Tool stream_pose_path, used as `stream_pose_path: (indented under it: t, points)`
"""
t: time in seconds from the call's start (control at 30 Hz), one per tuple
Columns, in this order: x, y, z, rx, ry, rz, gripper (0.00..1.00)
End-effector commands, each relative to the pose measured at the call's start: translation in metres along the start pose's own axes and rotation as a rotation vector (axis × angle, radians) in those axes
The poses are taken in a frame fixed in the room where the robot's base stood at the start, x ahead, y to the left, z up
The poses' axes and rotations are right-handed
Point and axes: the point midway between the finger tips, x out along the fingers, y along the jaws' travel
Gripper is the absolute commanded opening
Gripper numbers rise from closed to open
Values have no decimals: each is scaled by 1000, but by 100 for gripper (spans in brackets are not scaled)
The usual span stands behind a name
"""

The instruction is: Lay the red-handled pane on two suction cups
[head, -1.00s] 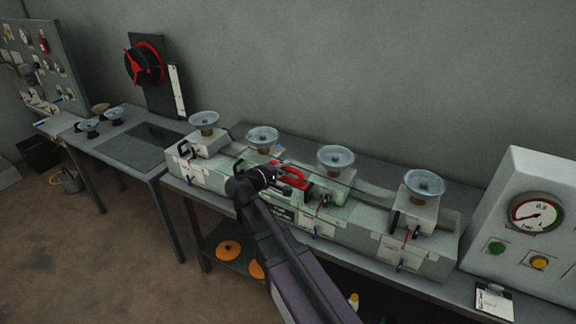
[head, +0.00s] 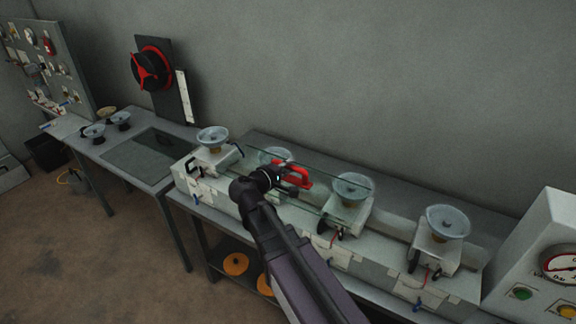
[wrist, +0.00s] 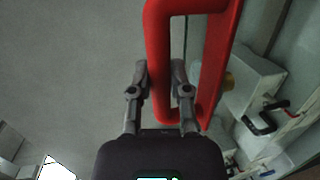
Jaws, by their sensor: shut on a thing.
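My gripper (head: 278,181) is shut on the red handle (head: 296,175) of the clear glass pane (head: 318,178). The handle also fills the middle of the wrist view (wrist: 158,60), with one finger on each side of its bar. In the head view the pane spans in front of the two middle suction cups, the left-middle cup (head: 277,155) and the right-middle cup (head: 353,187). I cannot tell whether the pane touches them. Two more suction cups stand at the ends of the row, the left one (head: 212,135) and the right one (head: 447,222).
The cups stand on a long pale frame (head: 378,262) on a bench. To the left is a lower table (head: 172,128) with small cups and a dark panel. A gauge box (head: 545,275) stands at the right.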

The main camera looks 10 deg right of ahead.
Motion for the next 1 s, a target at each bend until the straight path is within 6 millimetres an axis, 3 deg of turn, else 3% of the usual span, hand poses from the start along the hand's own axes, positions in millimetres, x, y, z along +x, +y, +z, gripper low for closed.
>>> stream_pose_path:
  t: [0.57,1.0]
  points:
    - [-1,1,-1,-2,3,3,0]
    - [13,3,-4,-2,3,3,0]
